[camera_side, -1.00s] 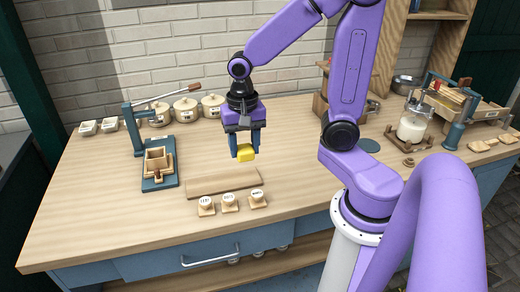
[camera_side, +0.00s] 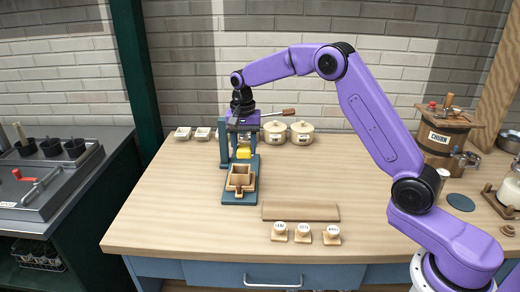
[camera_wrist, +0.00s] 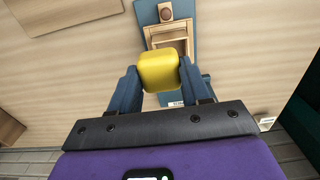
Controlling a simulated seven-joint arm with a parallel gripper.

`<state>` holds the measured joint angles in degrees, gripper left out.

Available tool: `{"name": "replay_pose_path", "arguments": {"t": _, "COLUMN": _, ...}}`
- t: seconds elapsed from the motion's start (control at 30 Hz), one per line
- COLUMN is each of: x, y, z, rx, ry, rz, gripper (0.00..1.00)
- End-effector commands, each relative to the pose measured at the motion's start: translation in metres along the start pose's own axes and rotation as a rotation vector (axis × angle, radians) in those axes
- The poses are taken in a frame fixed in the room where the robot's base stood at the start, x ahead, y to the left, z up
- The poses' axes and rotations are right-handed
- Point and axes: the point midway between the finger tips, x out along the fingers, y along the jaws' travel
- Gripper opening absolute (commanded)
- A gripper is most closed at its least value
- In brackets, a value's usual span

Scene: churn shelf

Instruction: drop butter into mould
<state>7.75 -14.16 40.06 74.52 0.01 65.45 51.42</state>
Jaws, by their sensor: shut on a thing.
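The butter (camera_side: 243,150) is a yellow block held in my gripper (camera_side: 243,143). The wrist view shows the butter (camera_wrist: 160,71) between the two blue fingers of my gripper (camera_wrist: 160,82), which are shut on it. The mould (camera_side: 240,178) is an open square wooden box on a blue press base (camera_side: 247,190). In the side view the butter appears just above and behind the mould, apart from it. In the wrist view the mould (camera_wrist: 168,35) shows just beyond the butter, which hides part of it.
The blue press post (camera_side: 223,143) stands beside my gripper on its left, with a lever to the right. Lidded pots (camera_side: 302,132) stand behind. A wooden board (camera_side: 300,212) and three small labelled stamps (camera_side: 304,234) lie in front. The tabletop right of the mould is clear.

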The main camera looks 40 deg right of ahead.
Motion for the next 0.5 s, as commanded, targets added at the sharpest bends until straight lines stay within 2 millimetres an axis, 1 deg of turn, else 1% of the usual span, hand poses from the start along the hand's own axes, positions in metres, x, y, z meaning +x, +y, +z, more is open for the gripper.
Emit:
{"name": "replay_pose_path", "arguments": {"t": 0.03, "x": 0.005, "y": -0.005, "z": -0.007, "rx": 0.001, "ry": 0.000, "rz": 0.001, "gripper": 0.20}}
{"name": "replay_pose_path", "arguments": {"t": 0.1, "x": 0.008, "y": -0.010, "z": -0.014, "rx": 0.001, "ry": 0.000, "rz": 0.000, "gripper": 0.20}}
{"name": "replay_pose_path", "arguments": {"t": 0.2, "x": 0.011, "y": -0.015, "z": -0.020, "rx": 0.000, "ry": 0.001, "rz": -0.001, "gripper": 0.20}}
{"name": "replay_pose_path", "arguments": {"t": 0.3, "x": 0.014, "y": -0.016, "z": -0.024, "rx": 0.000, "ry": 0.001, "rz": -0.001, "gripper": 0.20}}
{"name": "replay_pose_path", "arguments": {"t": 0.5, "x": 0.022, "y": -0.017, "z": -0.025, "rx": 0.000, "ry": 0.000, "rz": 0.000, "gripper": 0.20}}
